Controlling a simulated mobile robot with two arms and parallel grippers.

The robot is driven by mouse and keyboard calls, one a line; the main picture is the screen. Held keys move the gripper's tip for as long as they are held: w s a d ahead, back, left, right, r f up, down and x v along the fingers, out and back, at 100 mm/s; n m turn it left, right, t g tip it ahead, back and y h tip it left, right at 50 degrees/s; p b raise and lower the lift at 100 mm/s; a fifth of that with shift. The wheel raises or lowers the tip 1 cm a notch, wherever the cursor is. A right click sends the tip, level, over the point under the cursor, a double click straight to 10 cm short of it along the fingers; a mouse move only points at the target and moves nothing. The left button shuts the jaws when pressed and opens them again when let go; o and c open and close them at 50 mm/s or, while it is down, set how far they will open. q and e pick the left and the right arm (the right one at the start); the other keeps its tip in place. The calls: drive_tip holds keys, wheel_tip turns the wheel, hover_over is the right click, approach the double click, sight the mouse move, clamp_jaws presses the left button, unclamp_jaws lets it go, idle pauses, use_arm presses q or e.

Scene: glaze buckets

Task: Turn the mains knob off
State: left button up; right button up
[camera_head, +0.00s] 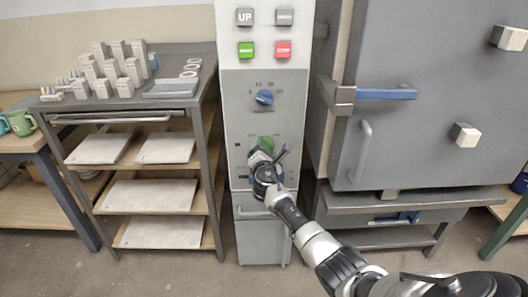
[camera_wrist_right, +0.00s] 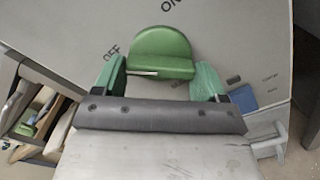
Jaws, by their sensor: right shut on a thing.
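The green mains knob (camera_head: 266,142) is on the grey control panel, below a blue knob, partly hidden by my right gripper (camera_head: 264,158). In the right wrist view the knob (camera_wrist_right: 162,50) has a rounded body and a short white mark at its lower edge. The word OFF is printed on the panel to its left. My right gripper (camera_wrist_right: 158,80) is shut on the knob, with its green fingertips at the knob's two sides. The fingertip contact itself is hard to see. My left gripper is not in view.
The blue knob (camera_head: 264,97) and several buttons, including a green one (camera_head: 246,50) and a red one (camera_head: 283,50), are higher up. A large grey kiln (camera_head: 420,120) with a blue handle (camera_head: 385,94) stands right. A shelf cart (camera_head: 160,118) with grey pieces stands left.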

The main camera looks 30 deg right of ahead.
drive_tip(key=o, duration=0.9)
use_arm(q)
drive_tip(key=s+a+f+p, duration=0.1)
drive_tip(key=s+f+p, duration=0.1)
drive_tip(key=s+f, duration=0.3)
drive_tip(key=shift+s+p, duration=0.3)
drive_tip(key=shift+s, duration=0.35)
use_arm(e)
drive_tip(key=v, duration=1)
drive_tip(key=shift+s+a, duration=0.2)
drive_tip(key=shift+s, duration=0.15)
drive_tip(key=shift+f, duration=0.1)
